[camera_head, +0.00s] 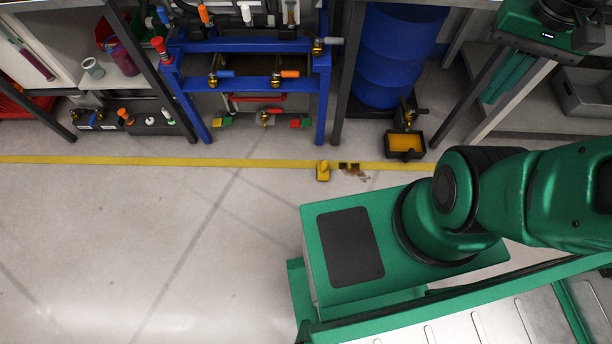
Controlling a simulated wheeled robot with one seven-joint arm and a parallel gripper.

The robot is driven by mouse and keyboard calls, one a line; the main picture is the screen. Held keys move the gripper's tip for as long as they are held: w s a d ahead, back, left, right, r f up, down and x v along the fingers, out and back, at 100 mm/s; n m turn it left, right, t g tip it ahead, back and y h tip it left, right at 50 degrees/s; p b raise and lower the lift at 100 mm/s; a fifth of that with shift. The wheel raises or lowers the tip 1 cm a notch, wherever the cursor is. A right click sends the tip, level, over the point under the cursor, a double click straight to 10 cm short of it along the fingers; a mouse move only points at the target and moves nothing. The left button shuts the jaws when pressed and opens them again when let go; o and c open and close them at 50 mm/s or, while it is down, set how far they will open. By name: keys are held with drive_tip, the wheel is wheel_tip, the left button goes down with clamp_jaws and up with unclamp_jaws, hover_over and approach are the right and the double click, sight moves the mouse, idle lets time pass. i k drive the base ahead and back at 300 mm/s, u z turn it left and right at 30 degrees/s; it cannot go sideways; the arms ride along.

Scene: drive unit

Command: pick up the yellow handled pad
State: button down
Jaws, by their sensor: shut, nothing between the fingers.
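A small yellow pad with an upright handle (323,172) sits on the floor at the yellow floor line, a little above the middle of the picture. Its far side is hidden. Close to its right lie small black and brownish items (352,171) that I cannot make out. My green arm runs out of the picture at the right edge, so my gripper is not in view.
A blue frame with valves (246,87) stands behind the line. A blue drum (393,60) stands to its right, with a black and yellow tray (405,144) in front. A grey bin (585,92) is at far right. The floor (150,240) at left is clear.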

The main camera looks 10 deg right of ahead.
sight(323, 168)
drive_tip(key=z, duration=0.45)
drive_tip(key=k, duration=0.85)
drive_tip(key=u, duration=0.45)
